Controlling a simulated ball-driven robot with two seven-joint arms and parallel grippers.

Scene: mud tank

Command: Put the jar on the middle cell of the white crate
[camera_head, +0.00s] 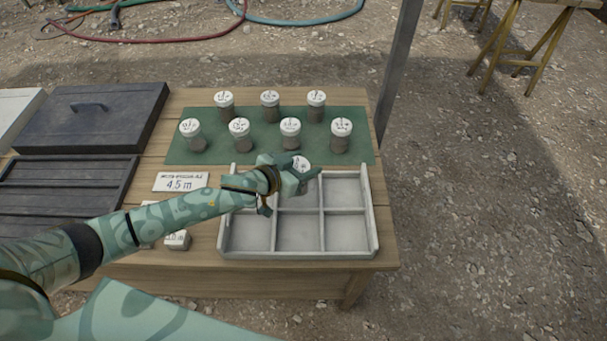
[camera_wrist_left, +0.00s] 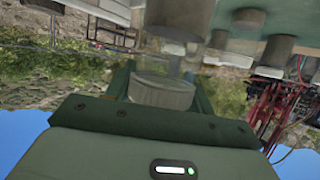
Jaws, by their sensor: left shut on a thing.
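The white crate (camera_head: 298,253) stands at the front right of the wooden table, with cells in two rows of three. My left gripper (camera_head: 298,177) is over its back row, around the middle column. It is shut on a jar with a white lid (camera_head: 301,162), and the hand hides most of the jar. In the left wrist view the jar (camera_wrist_left: 163,92) sits between the fingers of the gripper (camera_wrist_left: 160,85). I cannot tell whether the jar touches the crate floor. The visible front cells and back right cell are empty. My right gripper is not in view.
Several white-lidded jars (camera_head: 239,129) stand on a green mat (camera_head: 350,155) behind the crate. A "4.5 m" sign (camera_head: 180,182), a small white-topped item (camera_head: 178,240) and a dark lidded box (camera_head: 95,115) lie to the left. A grey post (camera_head: 398,70) rises behind the table's right side.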

